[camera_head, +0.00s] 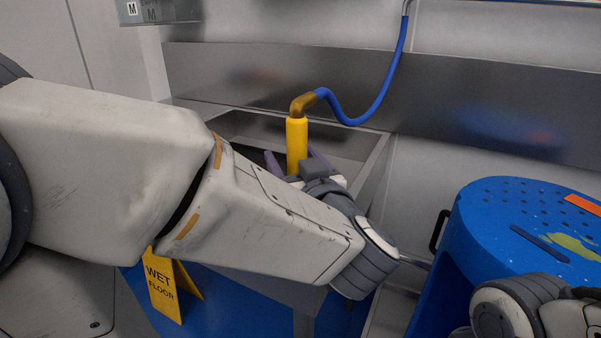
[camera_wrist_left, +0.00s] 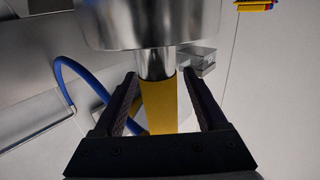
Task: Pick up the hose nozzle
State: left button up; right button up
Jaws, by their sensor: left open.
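The hose nozzle (camera_head: 297,140) is a yellow upright cylinder with a brass elbow on top, joined to a blue hose (camera_head: 383,90). It hangs over the metal sink. In the left wrist view the yellow nozzle (camera_wrist_left: 160,108) stands between the two dark fingers of my left gripper (camera_wrist_left: 160,80). In the head view my left gripper (camera_head: 295,160) has one finger on each side of the nozzle's lower part. The jaws are open, and gaps show beside the nozzle in the wrist view. The nozzle's lower end is hidden behind the gripper. My right gripper's fingers are not in view.
The metal sink (camera_head: 371,170) lies around and below the nozzle, with a steel wall panel (camera_head: 470,100) behind. A blue perforated drum-like tub (camera_head: 490,215) stands at the right. A yellow wet floor sign (camera_head: 163,287) stands at the lower left.

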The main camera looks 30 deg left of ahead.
pick_arm(q)
jog(key=shift+w+a, duration=0.2)
jog(key=shift+c, duration=0.2)
grip_shut()
jog(key=shift+r, duration=0.2)
